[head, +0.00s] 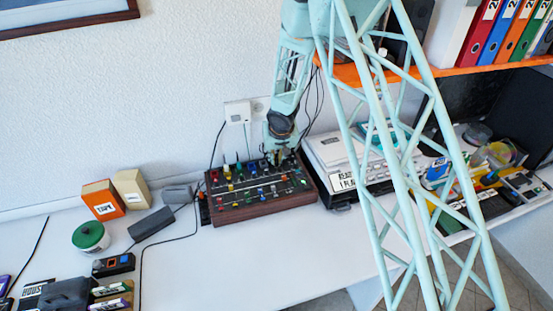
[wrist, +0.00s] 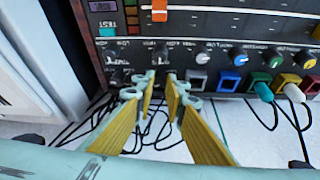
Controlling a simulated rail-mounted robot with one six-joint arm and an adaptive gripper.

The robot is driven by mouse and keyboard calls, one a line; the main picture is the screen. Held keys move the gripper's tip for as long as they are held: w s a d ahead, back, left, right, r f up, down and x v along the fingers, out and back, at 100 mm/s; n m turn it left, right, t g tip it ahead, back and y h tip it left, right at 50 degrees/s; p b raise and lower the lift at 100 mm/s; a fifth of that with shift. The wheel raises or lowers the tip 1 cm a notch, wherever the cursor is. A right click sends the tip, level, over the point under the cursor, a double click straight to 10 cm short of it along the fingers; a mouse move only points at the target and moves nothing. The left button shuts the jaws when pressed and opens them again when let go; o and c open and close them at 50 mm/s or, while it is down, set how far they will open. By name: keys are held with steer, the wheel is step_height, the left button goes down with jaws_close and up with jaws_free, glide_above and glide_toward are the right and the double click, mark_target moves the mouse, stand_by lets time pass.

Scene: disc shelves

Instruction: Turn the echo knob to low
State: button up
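The mixer console (head: 262,207) has a dark panel, wooden sides and many coloured knobs and sliders. Its panel (wrist: 225,27) fills the top of the wrist view. I cannot pick out the echo knob for certain; the small labels there are blurred, and dark knobs near the fingertips blend into the panel. My gripper (wrist: 160,84) has yellow fingers with grey tips. The fingers are apart, with a narrow gap and nothing clearly held between them. The tips are at the panel's edge in the wrist view; contact cannot be told. In the head view, my arm reaches down behind the console.
Right of the fingertips are a white-capped knob (wrist: 203,58), a blue-capped knob (wrist: 239,56) and coloured sockets with plugged cables. An orange slider cap (wrist: 159,10) is above. A white machine (head: 338,152) stands right of the console. The table (head: 200,262) in front is clear.

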steer(key=shift+d+r+n+y+p, duration=0.1)
steer(key=shift+n+y+p, duration=0.2)
steer(key=shift+n+p, duration=1.6)
steer(key=shift+w+r+n+g+y+p, duration=0.15)
steer(key=shift+n+g+y+p, duration=0.25)
steer(key=shift+p, duration=5.3)
steer(key=shift+f, duration=0.2)
steer(key=o, duration=0.6)
steer(key=shift+c, duration=0.2)
steer(key=shift+r, duration=0.15)
steer(key=v, duration=1.1)
steer(key=shift+s+d+r, duration=0.25)
